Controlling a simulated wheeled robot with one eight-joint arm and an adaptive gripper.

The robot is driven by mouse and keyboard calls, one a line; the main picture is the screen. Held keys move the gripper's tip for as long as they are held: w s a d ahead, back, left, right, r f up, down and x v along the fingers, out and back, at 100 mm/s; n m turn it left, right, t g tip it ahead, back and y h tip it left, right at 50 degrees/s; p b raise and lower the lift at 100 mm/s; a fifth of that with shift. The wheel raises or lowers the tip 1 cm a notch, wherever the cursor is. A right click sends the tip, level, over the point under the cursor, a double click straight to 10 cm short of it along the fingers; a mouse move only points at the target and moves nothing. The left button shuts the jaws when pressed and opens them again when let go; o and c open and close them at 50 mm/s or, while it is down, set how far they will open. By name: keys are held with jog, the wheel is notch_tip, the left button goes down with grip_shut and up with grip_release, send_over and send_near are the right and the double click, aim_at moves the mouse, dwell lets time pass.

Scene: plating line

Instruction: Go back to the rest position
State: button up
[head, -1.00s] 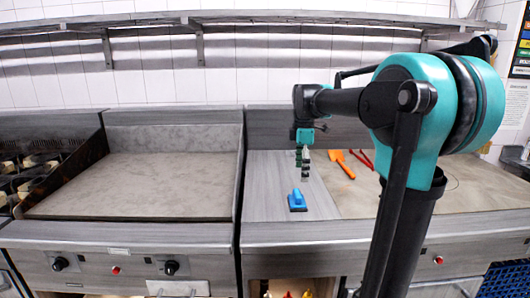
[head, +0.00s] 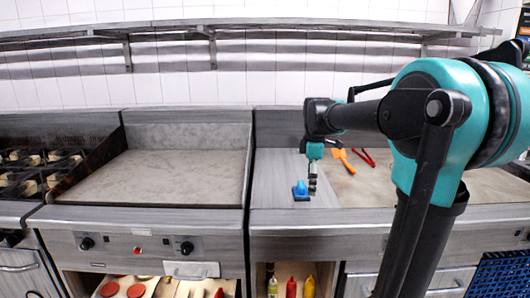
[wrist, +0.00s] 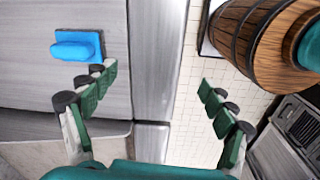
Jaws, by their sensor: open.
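My gripper (head: 313,188) hangs over the wooden-grey counter (head: 265,180) in the head view, beside the blue tool (head: 301,191) on its right side. In the wrist view my gripper (wrist: 157,78) has its green-padded fingers spread wide with nothing between them. The blue tool (wrist: 78,45) lies on the counter at the upper left there, apart from the fingers. A rest position is not marked in either view.
A flat griddle (head: 160,178) is left of the counter. An orange spatula (head: 343,160) and red tongs (head: 364,157) lie behind the gripper. Bottles (head: 292,287) stand on a shelf below. A wooden barrel-like thing (wrist: 255,38) is at the wrist view's upper right.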

jog(key=s+d+f+m+t, duration=0.1)
jog(key=s+f+m+t, duration=0.1)
jog(key=s+f+m, duration=0.5)
jog(key=s+d+f+m+t, duration=0.1)
jog(key=s+d+f+m, duration=0.1)
jog(key=s+f+m, duration=0.6)
jog(key=s+f, duration=0.4)
jog(key=f, duration=0.2)
jog(key=shift+s+d+f+m+t, duration=0.25)
jog(key=shift+s+f+m+t, duration=0.05)
jog(key=shift+s+t, duration=0.1)
